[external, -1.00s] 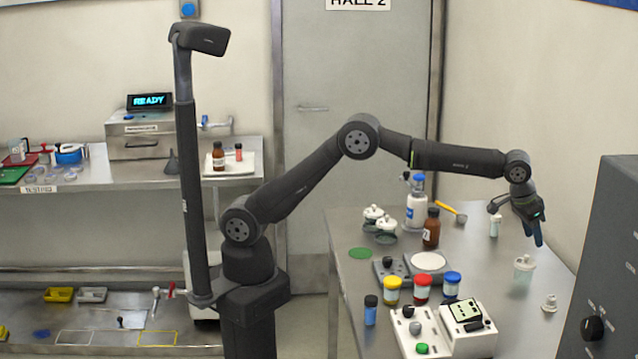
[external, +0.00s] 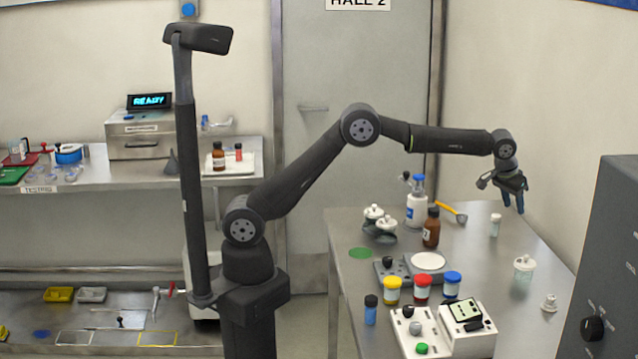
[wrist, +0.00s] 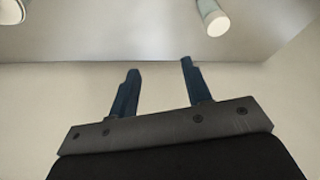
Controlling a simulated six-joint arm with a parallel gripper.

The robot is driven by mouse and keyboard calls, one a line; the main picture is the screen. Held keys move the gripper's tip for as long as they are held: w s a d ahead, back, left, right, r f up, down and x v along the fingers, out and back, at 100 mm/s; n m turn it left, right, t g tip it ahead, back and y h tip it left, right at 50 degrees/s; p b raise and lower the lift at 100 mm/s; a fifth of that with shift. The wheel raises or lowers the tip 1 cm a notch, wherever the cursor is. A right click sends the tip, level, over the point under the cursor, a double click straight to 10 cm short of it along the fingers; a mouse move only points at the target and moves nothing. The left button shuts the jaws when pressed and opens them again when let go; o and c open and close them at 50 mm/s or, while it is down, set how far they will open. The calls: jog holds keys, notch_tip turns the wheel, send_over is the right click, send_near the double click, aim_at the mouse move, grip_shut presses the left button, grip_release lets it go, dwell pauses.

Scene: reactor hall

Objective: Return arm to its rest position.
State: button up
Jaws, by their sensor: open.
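My gripper (external: 512,202) hangs over the right part of the steel table (external: 490,262), above its surface, with its blue fingers pointing down. In the wrist view my gripper (wrist: 157,82) shows two blue fingers spread apart with nothing between them. A small clear vial with a pale cap (external: 495,225) stands upright on the table just below and left of the fingers, apart from them. My arm stretches from its base at the centre to the right.
The brown bottle (external: 431,228), the white bottle with blue cap (external: 416,205) and several capped jars (external: 422,288) stand left of the gripper. A lidded clear container (external: 523,270) stands nearer the front. A grey cabinet (external: 610,250) is at right. Air above the table is clear.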

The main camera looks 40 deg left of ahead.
jog(key=w+a+n+y, duration=0.1)
jog(key=w+a+n, duration=0.1)
jog(key=w+a, duration=0.6)
jog(key=w+a+n, duration=0.3)
jog(key=w+a, duration=0.5)
jog(key=a, duration=0.7)
jog(key=shift+y, duration=0.4)
jog(key=shift+d, duration=0.1)
jog(key=s+d+m, duration=0.2)
jog(key=s+d, duration=0.4)
jog(key=d, duration=0.3)
jog(key=s+d+m+h, duration=0.1)
jog(key=s+d+m, duration=0.1)
jog(key=s+d, duration=0.4)
jog(key=shift+d, duration=1.85)
